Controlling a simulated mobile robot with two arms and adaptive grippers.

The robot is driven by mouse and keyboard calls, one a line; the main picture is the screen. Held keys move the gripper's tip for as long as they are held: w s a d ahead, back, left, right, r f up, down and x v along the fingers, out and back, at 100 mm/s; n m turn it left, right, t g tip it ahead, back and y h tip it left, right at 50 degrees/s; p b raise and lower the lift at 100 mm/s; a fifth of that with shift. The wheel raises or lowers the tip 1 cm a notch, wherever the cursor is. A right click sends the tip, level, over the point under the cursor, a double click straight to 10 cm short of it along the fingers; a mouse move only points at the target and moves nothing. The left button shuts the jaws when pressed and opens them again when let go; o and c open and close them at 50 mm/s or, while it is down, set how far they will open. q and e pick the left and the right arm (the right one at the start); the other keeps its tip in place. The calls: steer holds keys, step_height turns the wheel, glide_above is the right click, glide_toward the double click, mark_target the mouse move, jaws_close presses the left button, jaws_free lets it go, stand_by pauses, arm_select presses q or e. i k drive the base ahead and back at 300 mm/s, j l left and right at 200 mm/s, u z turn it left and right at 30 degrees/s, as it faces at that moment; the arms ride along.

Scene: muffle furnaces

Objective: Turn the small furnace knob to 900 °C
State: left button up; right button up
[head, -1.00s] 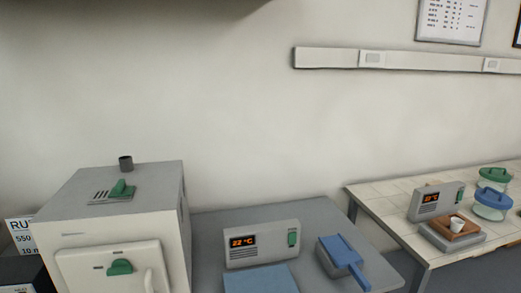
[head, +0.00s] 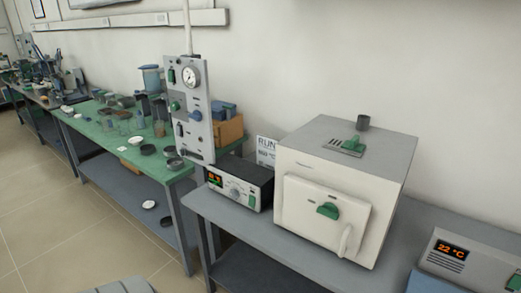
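A white box furnace (head: 325,210) with a grey top stands on the grey bench in the head view. Its front door has a green handle, and a dark vent stub rises from the top. A dark controller box (head: 258,178) stands close to its left. The controller's front has an orange lit display (head: 215,179), a round pale knob (head: 234,192) and a green switch. The display's digits and the knob's setting are too small to read. Neither of my grippers is in view.
A RUN card (head: 266,151) stands behind the controller. A grey unit reading 22 °C (head: 480,268) is at the lower right. A gauge panel (head: 188,110) rises left of the controller, by a green table (head: 100,135) crowded with dishes. Open floor lies at the lower left.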

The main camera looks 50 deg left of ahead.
mark_target(233, 194)
steer(key=u, duration=1.8)
